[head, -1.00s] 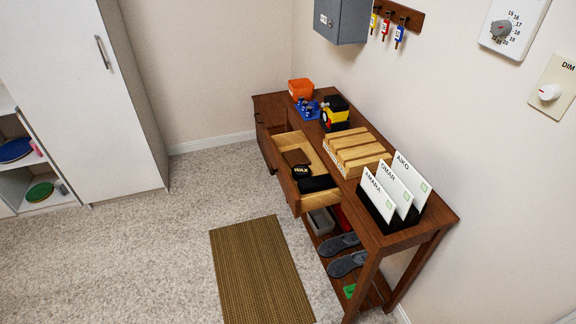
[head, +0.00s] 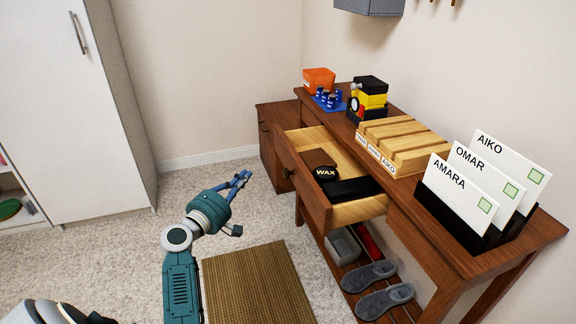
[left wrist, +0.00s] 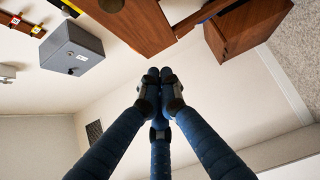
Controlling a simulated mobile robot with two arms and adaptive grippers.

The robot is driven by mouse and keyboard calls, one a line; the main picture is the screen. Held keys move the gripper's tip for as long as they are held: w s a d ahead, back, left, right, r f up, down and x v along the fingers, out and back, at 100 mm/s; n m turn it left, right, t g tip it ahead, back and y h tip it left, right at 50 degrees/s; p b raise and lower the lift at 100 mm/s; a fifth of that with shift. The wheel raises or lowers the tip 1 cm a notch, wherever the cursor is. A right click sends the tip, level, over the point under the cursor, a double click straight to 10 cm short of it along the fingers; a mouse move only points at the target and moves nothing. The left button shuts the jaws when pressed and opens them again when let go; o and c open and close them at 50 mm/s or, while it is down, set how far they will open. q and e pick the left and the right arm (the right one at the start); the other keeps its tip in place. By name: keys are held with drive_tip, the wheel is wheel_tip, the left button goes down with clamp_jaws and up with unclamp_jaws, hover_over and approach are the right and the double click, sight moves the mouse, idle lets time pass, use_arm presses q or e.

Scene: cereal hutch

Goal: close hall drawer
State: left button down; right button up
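The hall drawer (head: 315,199) is pulled out of the wooden hall table, with its dark front panel and round knob (head: 288,174) facing left. Inside are a round tin marked WAX (head: 325,173), a brown item (head: 318,158) and a black item (head: 352,189). My left gripper (head: 245,176) is left of the drawer front, apart from it. In the left wrist view its fingertips (left wrist: 160,74) meet with nothing between them. The drawer front (left wrist: 135,22) and knob (left wrist: 110,5) show at the top of that view. My right gripper is not in view.
The hall table (head: 535,233) carries letter cards, a wooden rack (head: 405,140), a yellow-black machine (head: 368,98) and an orange box (head: 319,79). Grey slippers (head: 370,276) lie on its low shelf. A woven mat (head: 258,285) lies on the carpet; a white cabinet (head: 85,110) stands left.

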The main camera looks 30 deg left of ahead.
sight(326, 153)
use_arm(q)
drive_tip(key=w, duration=0.4)
drive_tip(key=w+d, duration=0.1)
drive_tip(key=w, duration=0.3)
drive_tip(key=w+d+b, duration=0.1)
drive_tip(key=w, duration=0.3)
drive_tip(key=shift+w, duration=0.3)
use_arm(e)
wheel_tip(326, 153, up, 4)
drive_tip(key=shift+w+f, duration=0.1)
